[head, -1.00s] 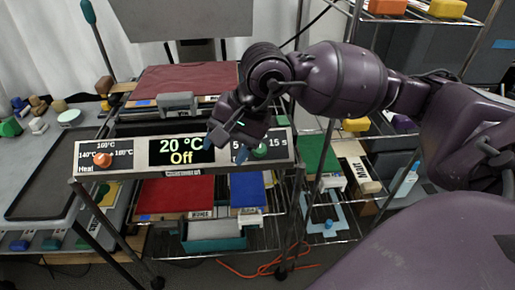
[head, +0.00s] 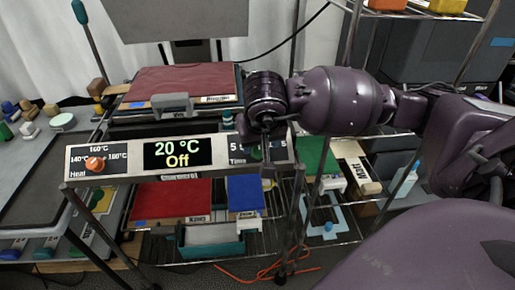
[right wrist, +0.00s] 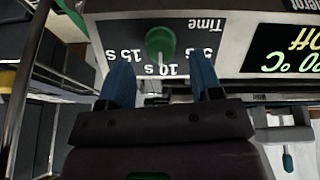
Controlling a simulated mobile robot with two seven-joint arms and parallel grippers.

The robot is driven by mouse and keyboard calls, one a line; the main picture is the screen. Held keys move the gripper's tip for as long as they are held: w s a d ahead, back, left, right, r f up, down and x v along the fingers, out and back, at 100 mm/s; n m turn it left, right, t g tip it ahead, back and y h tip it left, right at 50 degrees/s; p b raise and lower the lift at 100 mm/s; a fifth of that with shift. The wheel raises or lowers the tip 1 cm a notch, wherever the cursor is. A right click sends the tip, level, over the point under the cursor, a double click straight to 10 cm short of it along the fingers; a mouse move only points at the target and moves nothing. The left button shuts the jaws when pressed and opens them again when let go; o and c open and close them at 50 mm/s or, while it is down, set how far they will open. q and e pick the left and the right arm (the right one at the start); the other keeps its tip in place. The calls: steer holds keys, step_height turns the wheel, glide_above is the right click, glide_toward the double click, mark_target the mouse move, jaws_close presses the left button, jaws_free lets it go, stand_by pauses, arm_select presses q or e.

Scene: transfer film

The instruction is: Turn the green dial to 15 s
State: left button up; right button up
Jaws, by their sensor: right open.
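The green dial (right wrist: 160,42) sits on the Time section of the control panel, upside down in the right wrist view. Labels 5 s, 10 s and 15 s surround it, and its long side seems to line up with 10 s. My right gripper (right wrist: 161,78) is open, its blue fingertips spread to either side of the dial's line and just short of it, with nothing between them. In the head view my right gripper (head: 268,168) is in front of the panel's right end and hides most of the dial. My left gripper is not in view.
The panel's display (head: 178,153) reads 20 °C and Off. An orange heat dial (head: 95,163) is at the panel's left. A dark red press platen (head: 180,80) with a grey handle lies behind the panel. Wire shelves with red and blue items are below.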

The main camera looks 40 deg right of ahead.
mark_target(259, 148)
steer(key=x, duration=0.3)
steer(key=shift+w+f, duration=0.1)
steer(key=shift+f, duration=0.15)
